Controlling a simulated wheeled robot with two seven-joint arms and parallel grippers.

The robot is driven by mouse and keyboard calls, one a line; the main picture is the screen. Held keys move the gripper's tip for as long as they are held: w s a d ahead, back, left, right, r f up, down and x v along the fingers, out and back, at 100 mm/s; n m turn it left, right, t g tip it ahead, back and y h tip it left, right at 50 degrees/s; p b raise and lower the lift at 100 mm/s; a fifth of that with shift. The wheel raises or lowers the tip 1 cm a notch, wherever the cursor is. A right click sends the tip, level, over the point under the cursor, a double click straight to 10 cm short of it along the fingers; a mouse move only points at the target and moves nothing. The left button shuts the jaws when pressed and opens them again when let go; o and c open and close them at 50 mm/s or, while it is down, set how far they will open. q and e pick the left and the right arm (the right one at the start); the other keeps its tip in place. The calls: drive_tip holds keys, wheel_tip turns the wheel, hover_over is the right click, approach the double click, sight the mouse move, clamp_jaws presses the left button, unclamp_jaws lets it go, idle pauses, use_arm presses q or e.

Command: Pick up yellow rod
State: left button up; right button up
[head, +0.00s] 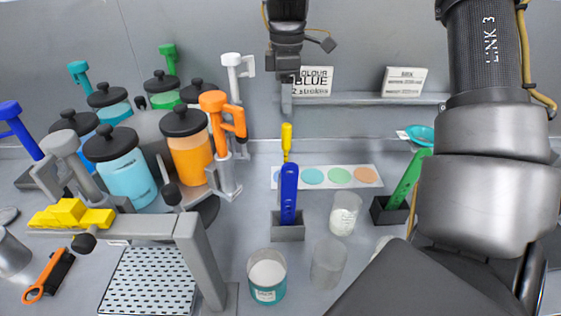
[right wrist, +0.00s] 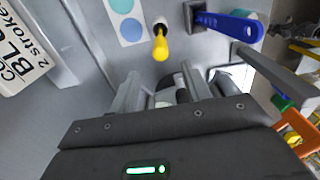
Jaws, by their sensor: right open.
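The yellow rod (head: 287,142) stands upright behind the blue rod (head: 289,192) in the head view; the blue rod hides its base. It also shows in the right wrist view (right wrist: 161,46), just beyond the fingertips and roughly in line with the gap between them. My right gripper (head: 286,108) hangs down at the top middle of the head view, above the rod and apart from it. Its fingers overlap there, but in the right wrist view (right wrist: 160,82) they are spread with nothing held between them. My left gripper is not in view.
A blue rod stands in a grey holder (head: 288,230) close in front. A green rod (head: 410,178) stands to the right. A colour card (head: 357,177) lies flat beside the yellow rod. Lidded jars (head: 189,147) and pumps crowd the left. A sign (head: 313,80) is on the back ledge.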

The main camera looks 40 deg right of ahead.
sight(286, 135)
wheel_tip(286, 135, down, 5)
drive_tip(key=shift+p, duration=0.35)
drive_tip(key=shift+w+f, duration=0.1)
drive_tip(key=shift+f, duration=0.25)
drive_tip(key=f+p, duration=0.2)
drive_tip(key=f, duration=0.1)
drive_tip(key=f+p, duration=0.1)
drive_tip(key=shift+s+f, duration=0.25)
drive_tip(key=shift+w+d+f, duration=0.1)
drive_tip(key=shift+f, duration=0.25)
drive_tip(key=shift+c, duration=0.3)
drive_tip(key=shift+r, duration=0.1)
drive_tip(key=shift+c, duration=1.2)
drive_tip(key=c, duration=0.7)
clamp_jaws()
